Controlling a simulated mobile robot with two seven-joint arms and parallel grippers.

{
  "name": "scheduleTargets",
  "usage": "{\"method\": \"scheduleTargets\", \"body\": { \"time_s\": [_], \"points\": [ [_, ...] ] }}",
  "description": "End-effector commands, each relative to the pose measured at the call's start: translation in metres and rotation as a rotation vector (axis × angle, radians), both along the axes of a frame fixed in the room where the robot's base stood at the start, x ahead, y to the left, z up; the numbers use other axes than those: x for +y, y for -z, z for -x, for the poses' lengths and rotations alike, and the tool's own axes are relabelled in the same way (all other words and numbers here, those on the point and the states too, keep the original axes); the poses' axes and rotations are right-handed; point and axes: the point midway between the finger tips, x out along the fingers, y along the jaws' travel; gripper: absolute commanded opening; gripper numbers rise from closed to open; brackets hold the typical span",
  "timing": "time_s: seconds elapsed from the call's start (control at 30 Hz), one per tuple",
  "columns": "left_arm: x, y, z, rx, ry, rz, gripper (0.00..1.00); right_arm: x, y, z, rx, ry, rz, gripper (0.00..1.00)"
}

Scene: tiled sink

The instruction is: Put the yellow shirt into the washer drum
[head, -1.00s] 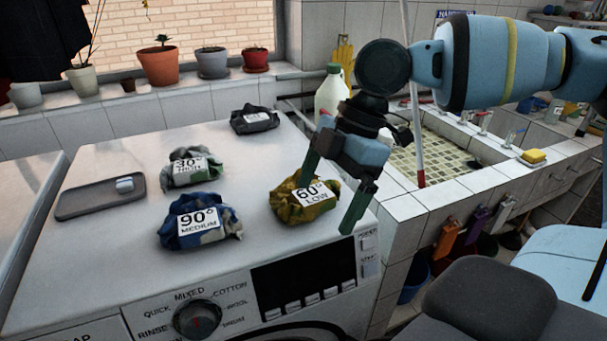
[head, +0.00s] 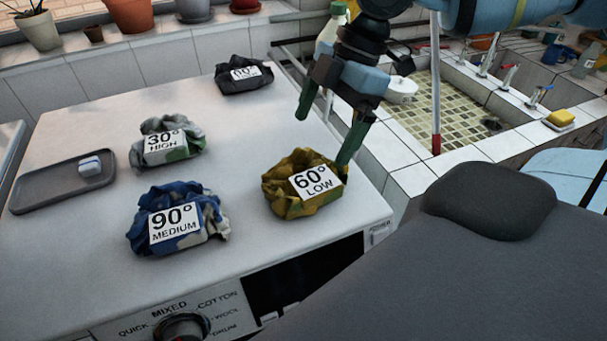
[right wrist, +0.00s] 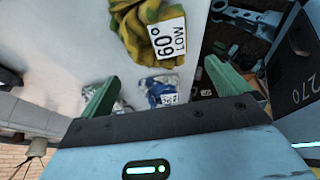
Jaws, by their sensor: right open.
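The yellow shirt (head: 290,200) is a crumpled bundle with a "60° LOW" label, lying on top of the white washer (head: 90,282) near its right edge. It also shows in the right wrist view (right wrist: 140,30), beyond the fingers. My right gripper (head: 325,140) is open and empty, above and just behind the shirt. One green fingertip overlaps the shirt's right edge in the head view; I cannot tell whether it touches. The washer's drum and door are out of view. My left gripper is not in view.
A blue bundle marked 90° (head: 178,222), a green-white one marked 30° (head: 165,145) and a black one (head: 244,78) lie on the washer top. A grey tray (head: 62,185) is at the left. A tiled sink (head: 455,100) lies to the right.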

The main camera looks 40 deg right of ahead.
Motion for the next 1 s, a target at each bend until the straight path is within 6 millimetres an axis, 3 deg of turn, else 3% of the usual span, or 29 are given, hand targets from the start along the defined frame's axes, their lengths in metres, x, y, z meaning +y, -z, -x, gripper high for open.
{"method": "scheduleTargets", "body": {
  "time_s": [0.2,0.43,0.73,1.0],
  "points": [
    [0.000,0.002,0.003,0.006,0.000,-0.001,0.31,0.008,0.020,-0.001,0.004,-0.001,0.001,1.00],
    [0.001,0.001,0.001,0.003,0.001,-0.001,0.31,0.011,0.028,-0.002,0.003,0.000,0.002,1.00],
    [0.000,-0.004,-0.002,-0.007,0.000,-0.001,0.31,0.026,0.063,-0.006,0.003,-0.001,0.003,1.00],
    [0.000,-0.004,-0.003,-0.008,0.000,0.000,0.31,0.028,0.069,-0.007,0.001,0.001,0.001,1.00]
  ]
}}
